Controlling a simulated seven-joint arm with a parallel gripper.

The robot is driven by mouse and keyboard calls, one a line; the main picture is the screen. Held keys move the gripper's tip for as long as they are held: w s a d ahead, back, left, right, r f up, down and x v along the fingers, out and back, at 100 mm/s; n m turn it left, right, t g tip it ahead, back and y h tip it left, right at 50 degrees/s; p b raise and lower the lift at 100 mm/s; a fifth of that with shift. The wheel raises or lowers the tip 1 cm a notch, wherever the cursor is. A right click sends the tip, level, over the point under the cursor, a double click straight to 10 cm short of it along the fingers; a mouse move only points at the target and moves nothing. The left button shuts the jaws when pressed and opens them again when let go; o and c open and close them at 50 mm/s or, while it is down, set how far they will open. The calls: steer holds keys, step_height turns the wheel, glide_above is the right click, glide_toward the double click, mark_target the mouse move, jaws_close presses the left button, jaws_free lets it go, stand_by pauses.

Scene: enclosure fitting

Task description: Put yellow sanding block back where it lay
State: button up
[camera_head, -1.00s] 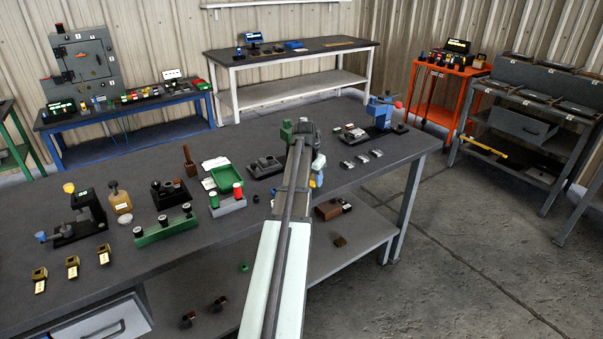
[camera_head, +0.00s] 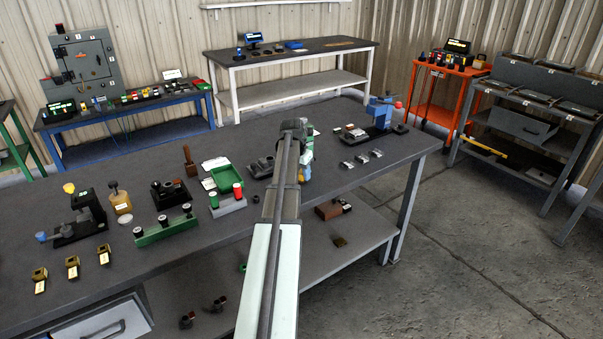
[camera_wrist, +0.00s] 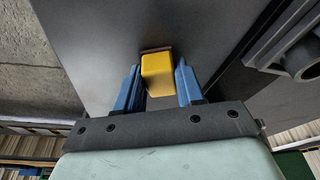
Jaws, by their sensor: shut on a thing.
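The yellow sanding block (camera_wrist: 157,75) is between the two blue fingers of my gripper (camera_wrist: 159,68) in the wrist view. It has a thin brown layer at its far end. My gripper is shut on it. The dark bench top lies beyond the block; I cannot tell whether the block touches it. In the head view my gripper (camera_head: 306,160) is over the right part of the dark workbench (camera_head: 345,185), partly hidden by my arm. Only a small bit of yellow shows there.
A grey fixture (camera_head: 262,166) stands just left of my gripper. A blue clamp device (camera_head: 381,115) and several small metal parts (camera_head: 361,159) are to its right. The bench's front right is clear.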

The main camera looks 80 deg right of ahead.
steer(key=o, duration=1)
steer(key=shift+f, duration=0.1)
steer(key=v, duration=1.2)
steer(key=shift+w, duration=0.15)
